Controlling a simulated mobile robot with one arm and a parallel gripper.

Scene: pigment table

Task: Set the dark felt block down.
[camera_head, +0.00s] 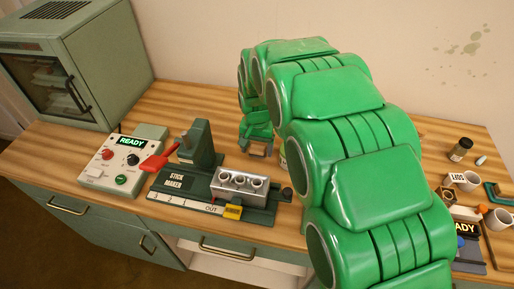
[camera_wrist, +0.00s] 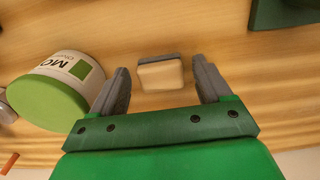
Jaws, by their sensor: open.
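The felt block (camera_wrist: 160,76), a pale wooden piece with a dark grey strip along one edge, lies on the wooden table in the wrist view. My gripper (camera_wrist: 160,66) is open, with one grey finger on each side of the block. A gap shows between the block and each finger, so neither appears to touch it. In the head view my gripper (camera_head: 257,147) is low over the table behind the stick maker, and my green arm hides much of the area to its right. I cannot clearly make out the block in that view.
A white jar with a green lid (camera_wrist: 55,92) stands close left of my gripper in the wrist view. The stick maker (camera_head: 196,180), a READY control box (camera_head: 122,165) and a green cabinet (camera_head: 75,60) are at left.

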